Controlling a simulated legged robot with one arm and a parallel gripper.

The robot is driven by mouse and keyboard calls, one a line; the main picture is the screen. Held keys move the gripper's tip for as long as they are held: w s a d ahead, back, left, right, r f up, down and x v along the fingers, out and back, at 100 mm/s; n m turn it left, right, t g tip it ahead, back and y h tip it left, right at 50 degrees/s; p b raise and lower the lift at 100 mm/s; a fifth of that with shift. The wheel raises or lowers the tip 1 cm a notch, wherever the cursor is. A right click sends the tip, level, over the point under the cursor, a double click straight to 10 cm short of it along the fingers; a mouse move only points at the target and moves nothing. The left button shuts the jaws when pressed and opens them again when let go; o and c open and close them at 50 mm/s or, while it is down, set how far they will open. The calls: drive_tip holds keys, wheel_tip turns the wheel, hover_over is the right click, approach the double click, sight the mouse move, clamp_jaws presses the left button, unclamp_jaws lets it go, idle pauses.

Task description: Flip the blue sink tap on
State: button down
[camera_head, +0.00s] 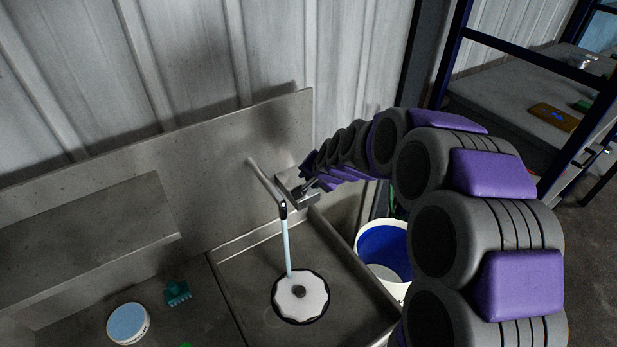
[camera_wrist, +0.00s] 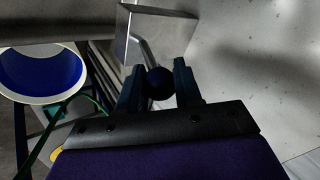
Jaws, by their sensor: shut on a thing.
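The sink tap has a grey metal block (camera_head: 291,181) at the back wall of the sink and a long spout (camera_head: 265,182) reaching over the basin. A pale blue stream (camera_head: 287,245) runs from the spout tip down to the basin. In the wrist view, a round dark blue knob (camera_wrist: 160,83) sits on the end of a bent metal lever (camera_wrist: 141,50) from the tap block. My gripper (camera_wrist: 159,88) is shut on this knob, one finger on each side. In the head view my gripper (camera_head: 310,187) is at the right side of the tap block, and the knob is hidden.
The basin (camera_head: 240,262) has a white and black round piece (camera_head: 301,297) under the stream. A blue-lined white bucket (camera_head: 384,252) stands right of the sink, below my arm. A round light blue tub (camera_head: 128,323) and a teal brush (camera_head: 177,292) lie at left.

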drive_tip(key=shift+s+d+f, duration=0.15)
drive_tip(key=shift+s+f, duration=0.15)
drive_tip(key=shift+s, duration=0.1)
drive_tip(key=c, duration=0.8)
unclamp_jaws()
drive_tip(key=shift+w, duration=0.1)
drive_tip(key=shift+o, duration=0.2)
drive_tip(key=shift+r, duration=0.1)
drive_tip(key=shift+s+d+r, duration=0.2)
drive_tip(key=shift+r, duration=0.3)
drive_tip(key=p+v, duration=0.2)
drive_tip(key=v, duration=1.4)
drive_tip(key=s+d+f+n+g+h+b, duration=0.1)
drive_tip(key=s+d+f+n+g, duration=0.1)
drive_tip(key=s, duration=0.9)
drive_tip(key=s+d+f+n+g+h, duration=0.1)
drive_tip(key=s+d+f+n+g, duration=0.1)
drive_tip(key=s, duration=1)
drive_tip(key=s+d+f+n+g+h+b, duration=0.1)
drive_tip(key=s+d+f+g, duration=0.3)
drive_tip(key=s, duration=0.7)
drive_tip(key=shift+s+d+f+n+g+h+b, duration=0.2)
drive_tip(key=shift+d+f+n+g+h+b, duration=0.15)
drive_tip(key=shift+d+n, duration=0.3)
